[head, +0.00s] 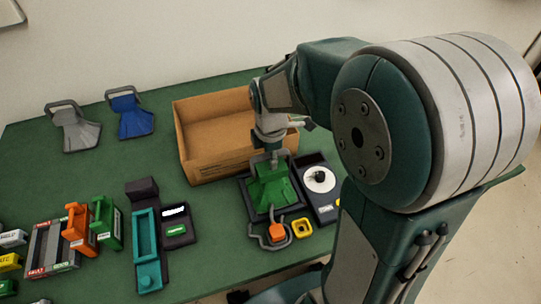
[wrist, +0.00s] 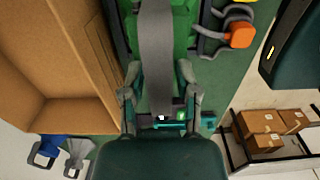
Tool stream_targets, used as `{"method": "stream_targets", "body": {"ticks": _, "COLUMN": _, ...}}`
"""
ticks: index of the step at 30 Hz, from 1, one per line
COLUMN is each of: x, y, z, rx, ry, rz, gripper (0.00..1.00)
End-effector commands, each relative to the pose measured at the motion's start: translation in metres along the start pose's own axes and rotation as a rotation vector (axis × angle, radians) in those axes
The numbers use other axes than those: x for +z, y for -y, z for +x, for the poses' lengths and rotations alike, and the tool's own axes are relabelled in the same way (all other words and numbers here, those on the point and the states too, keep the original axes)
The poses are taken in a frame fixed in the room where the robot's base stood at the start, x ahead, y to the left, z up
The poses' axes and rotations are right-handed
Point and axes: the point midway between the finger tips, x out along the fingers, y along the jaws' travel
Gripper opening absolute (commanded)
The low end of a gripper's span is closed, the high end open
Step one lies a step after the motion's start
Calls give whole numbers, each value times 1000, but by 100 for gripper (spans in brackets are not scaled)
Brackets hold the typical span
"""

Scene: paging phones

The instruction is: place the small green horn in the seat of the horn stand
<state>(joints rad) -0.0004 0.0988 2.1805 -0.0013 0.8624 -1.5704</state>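The small green horn (head: 271,188) stands in a dark tray-like frame (head: 246,199), apparently the seat of the horn stand, at the right of the green table. Its flared green body also shows in the wrist view (wrist: 183,40), with its grey handle (wrist: 157,60) running up the middle. My gripper (head: 268,150) is directly above the horn at its handle. In the wrist view my two fingers (wrist: 158,72) are on either side of the handle, with narrow gaps seeming to show, so it looks open. How fully the horn sits in the frame is hidden.
An open cardboard box (head: 215,150) stands just left of my gripper. A device with a white dial (head: 319,179) is close on the right. An orange part (head: 277,232) lies in front.

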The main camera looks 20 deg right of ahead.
Motion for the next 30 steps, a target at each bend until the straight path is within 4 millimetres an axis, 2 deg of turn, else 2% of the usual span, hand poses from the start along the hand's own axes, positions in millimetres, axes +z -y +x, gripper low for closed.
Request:
{"method": "stream_targets", "body": {"ticks": 11, "x": 0, "y": 0, "z": -1, "rx": 1, "ry": 0, "rz": 0, "gripper": 61}}
{"method": "stream_targets", "body": {"ticks": 14, "x": 0, "y": -1, "z": -7, "rx": 4, "ry": 0, "rz": 0, "gripper": 61}}
{"method": "stream_targets", "body": {"ticks": 30, "x": 0, "y": -1, "z": -108, "rx": 4, "ry": 0, "rz": 0, "gripper": 61}}
